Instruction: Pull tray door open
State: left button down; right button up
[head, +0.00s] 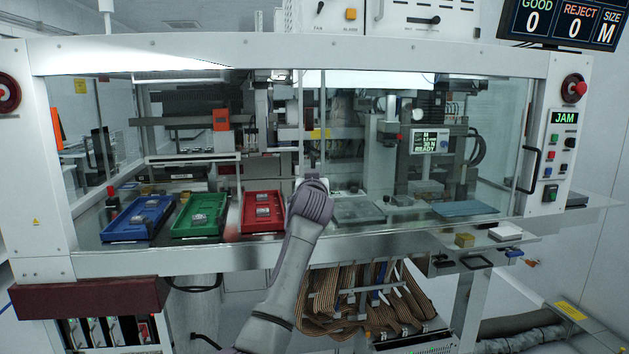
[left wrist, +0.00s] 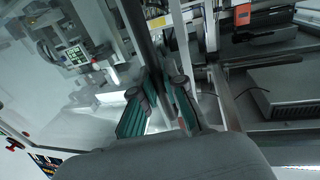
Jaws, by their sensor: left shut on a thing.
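The tray door (head: 190,100) is the clear panel on the left half of the machine front, with the trays showing behind it. Its frame edge stands near the middle, beside the right-hand clear panel (head: 380,90). My left arm (head: 285,260) rises from the bottom centre, and its wrist is at that middle edge, covering the gripper and the grasp in the head view. In the left wrist view my left gripper (left wrist: 164,92) has its teal-padded fingers closed at the lower end of a dark upright bar (left wrist: 143,40), on what looks like the door handle. My right gripper is not in view.
A blue tray (head: 118,236), a green tray (head: 180,233) and a red tray (head: 246,222) sit inside the machine on the left. A panel at right reads JAM (head: 563,118). A steel ledge (head: 200,257) runs along the front. Brown cables (head: 345,300) hang below it.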

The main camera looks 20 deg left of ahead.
pick_arm(q)
jog(key=c, duration=1.2)
grip_release()
jog(key=shift+s+a, duration=0.1)
jog(key=shift+a, duration=0.05)
jog(key=v, duration=1.2)
